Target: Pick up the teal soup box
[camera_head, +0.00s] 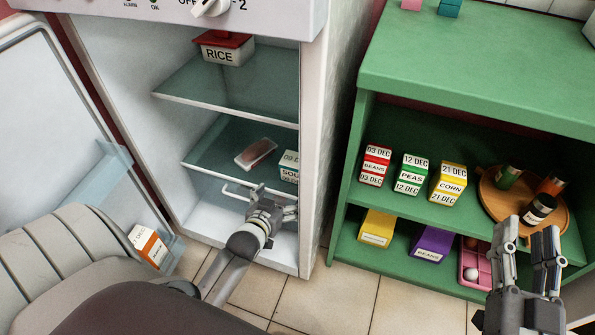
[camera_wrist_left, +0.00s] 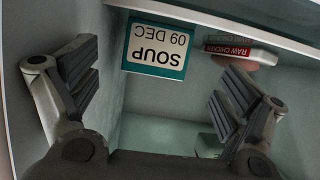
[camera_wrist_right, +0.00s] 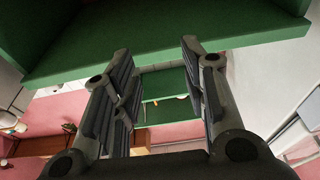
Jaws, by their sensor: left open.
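The teal soup box (camera_head: 289,168) stands on the middle shelf of the open fridge, at its right side, with a white label. It shows upside down in the left wrist view (camera_wrist_left: 158,46), labelled SOUP 09 DEC, above and between the spread fingers. My left gripper (camera_head: 271,202) is open and empty at the fridge opening, just below and in front of the box, not touching it. In the left wrist view its fingers (camera_wrist_left: 155,95) are wide apart. My right gripper (camera_head: 527,240) is open and empty in front of the green shelf unit.
A pack of raw chicken (camera_head: 256,153) lies left of the soup box. A rice box (camera_head: 222,48) stands on the shelf above. The fridge wall (camera_head: 318,150) is close on the right. The green shelf unit (camera_head: 470,80) holds boxes and a round tray (camera_head: 490,204).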

